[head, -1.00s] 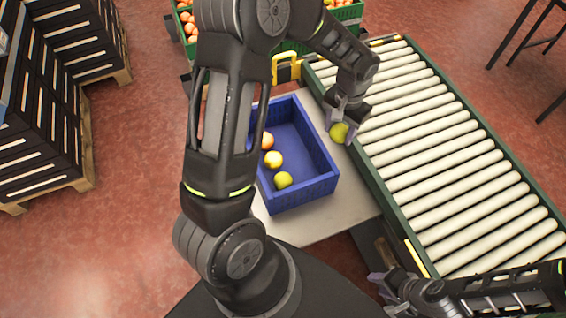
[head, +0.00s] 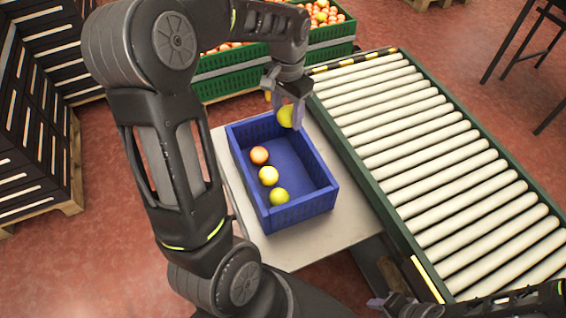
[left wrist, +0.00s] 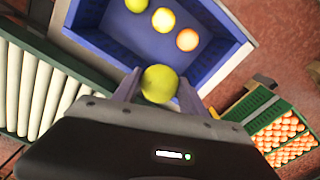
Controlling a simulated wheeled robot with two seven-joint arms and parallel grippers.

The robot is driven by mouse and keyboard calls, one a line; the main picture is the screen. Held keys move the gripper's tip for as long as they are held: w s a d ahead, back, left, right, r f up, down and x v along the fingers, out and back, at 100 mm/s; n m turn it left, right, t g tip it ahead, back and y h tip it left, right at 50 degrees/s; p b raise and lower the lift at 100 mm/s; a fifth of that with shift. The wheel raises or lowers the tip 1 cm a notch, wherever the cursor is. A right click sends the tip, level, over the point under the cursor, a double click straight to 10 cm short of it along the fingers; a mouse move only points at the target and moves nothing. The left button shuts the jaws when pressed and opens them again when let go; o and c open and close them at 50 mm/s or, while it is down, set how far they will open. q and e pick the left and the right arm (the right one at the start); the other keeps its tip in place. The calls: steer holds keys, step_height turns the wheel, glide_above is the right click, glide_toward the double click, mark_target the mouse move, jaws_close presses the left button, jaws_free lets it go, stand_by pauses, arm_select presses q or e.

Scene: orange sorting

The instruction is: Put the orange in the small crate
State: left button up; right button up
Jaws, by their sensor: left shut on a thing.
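The small crate is a blue open box (head: 308,205) on a light table; it also shows in the left wrist view (left wrist: 222,65). Three fruits lie along its left side: an orange-red one (head: 260,155), a yellow one (head: 268,176) and a yellow-green one (head: 279,196). My left gripper (head: 287,112) is shut on a yellow-green orange (head: 286,117), at the crate's far right corner in the head view. In the left wrist view the held orange (left wrist: 160,84) sits between the two fingers. My right gripper (head: 388,303) is at the bottom edge, partly cut off.
A roller conveyor (head: 430,150) runs along the right of the table (head: 320,243). Green crates full of oranges (head: 232,75) stand behind. Stacked dark crates (head: 35,130) are at the left. The crate's right half is empty.

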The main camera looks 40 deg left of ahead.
arm_select(q)
steer(key=b, duration=0.1)
glide_above(287, 161)
step_height(287, 161, down, 13)
steer(key=shift+r, duration=0.2)
steer(key=shift+f+b, duration=0.3)
steer(key=shift+f, duration=1.6)
steer(key=shift+f, duration=0.15)
steer(key=o, duration=1.4)
